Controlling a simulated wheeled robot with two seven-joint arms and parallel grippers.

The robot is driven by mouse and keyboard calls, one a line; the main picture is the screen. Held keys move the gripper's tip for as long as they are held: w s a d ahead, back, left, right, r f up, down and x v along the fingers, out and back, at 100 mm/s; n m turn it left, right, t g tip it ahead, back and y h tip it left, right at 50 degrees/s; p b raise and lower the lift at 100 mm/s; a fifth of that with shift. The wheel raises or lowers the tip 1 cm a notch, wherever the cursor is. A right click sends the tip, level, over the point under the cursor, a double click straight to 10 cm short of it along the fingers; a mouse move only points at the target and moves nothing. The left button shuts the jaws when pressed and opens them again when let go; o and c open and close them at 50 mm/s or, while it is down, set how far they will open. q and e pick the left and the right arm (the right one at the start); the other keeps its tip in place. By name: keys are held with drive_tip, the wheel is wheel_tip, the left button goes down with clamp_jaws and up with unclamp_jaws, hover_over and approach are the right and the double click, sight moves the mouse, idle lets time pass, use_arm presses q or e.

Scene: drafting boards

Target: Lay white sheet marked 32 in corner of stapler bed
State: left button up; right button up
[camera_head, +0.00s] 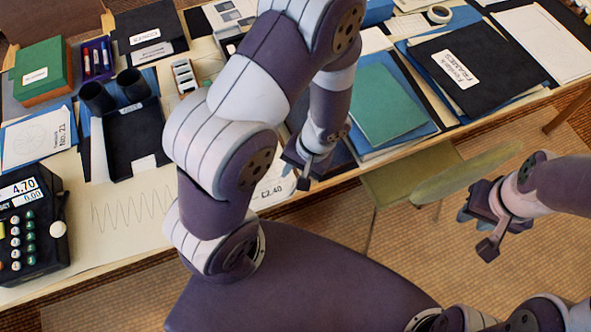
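I cannot make out a white sheet marked 32 in this view. No part is clearly recognisable as the stapler bed. A black tray-like item (133,137) with two upright black cylinders (97,98) stands at the left; I cannot tell what it is. A white sheet marked "No. 21" (38,139) lies at the far left. My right gripper (478,229) is open and empty, off the table over the floor.
A black keypad machine (31,222) stands at the front left. A green box (42,72), a teal folder (387,104) and black folders (476,68) crowd the table. A green chair (411,176) is at the front edge. My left arm hides the table's middle.

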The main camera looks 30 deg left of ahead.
use_arm(q)
drive_tip(key=p+v, duration=0.1)
drive_tip(key=v, duration=1.1)
drive_tip(key=shift+d+r, duration=0.15)
drive_tip(key=shift+r, duration=0.15)
